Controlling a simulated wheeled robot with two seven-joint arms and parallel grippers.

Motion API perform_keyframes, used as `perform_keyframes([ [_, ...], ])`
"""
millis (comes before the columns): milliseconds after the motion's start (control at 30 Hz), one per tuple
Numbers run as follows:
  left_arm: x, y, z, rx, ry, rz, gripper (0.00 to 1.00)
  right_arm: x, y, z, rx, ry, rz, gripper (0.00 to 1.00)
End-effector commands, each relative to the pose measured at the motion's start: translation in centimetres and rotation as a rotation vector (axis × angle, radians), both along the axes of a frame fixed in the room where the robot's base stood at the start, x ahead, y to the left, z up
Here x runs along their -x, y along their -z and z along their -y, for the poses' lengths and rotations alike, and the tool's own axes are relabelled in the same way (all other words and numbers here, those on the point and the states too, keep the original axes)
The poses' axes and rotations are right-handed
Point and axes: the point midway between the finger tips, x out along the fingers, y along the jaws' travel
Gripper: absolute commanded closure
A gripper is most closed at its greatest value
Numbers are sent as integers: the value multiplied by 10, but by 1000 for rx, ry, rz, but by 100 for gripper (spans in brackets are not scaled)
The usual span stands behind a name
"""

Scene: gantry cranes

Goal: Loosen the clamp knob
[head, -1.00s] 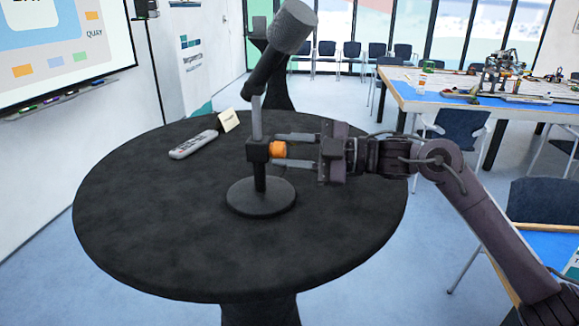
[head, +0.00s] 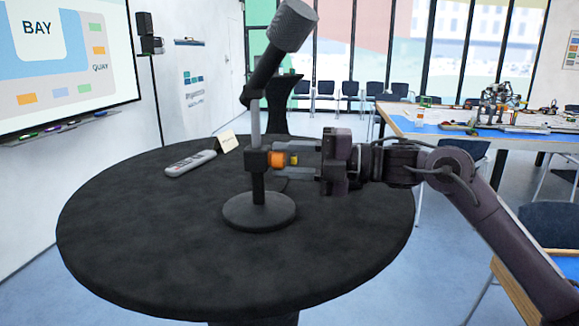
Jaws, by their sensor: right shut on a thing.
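A dark microphone (head: 291,27) sits tilted on top of a desk stand with a grey post (head: 256,122) and a round black base (head: 259,212). A black clamp block (head: 257,161) is on the post, with an orange clamp knob (head: 277,159) on its right side. My right gripper (head: 284,160) comes in level from the right, its fingers above and below the knob, shut on it. A small yellow piece (head: 294,159) shows between the fingers, right of the knob. My left gripper is not in view.
The stand is on a round black table (head: 120,230). The front of the table is clear. A blue-topped table (head: 470,133) with models stands behind at right.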

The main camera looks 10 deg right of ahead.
Motion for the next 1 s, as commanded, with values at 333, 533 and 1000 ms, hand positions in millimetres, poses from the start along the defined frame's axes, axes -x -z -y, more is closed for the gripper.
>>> perform_keyframes([
  [333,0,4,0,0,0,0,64,0,1,0,19,0,51,91],
  [533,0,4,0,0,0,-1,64,0,1,0,19,0,51,91],
  [1000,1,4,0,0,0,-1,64,0,1,0,18,0,51,47],
])
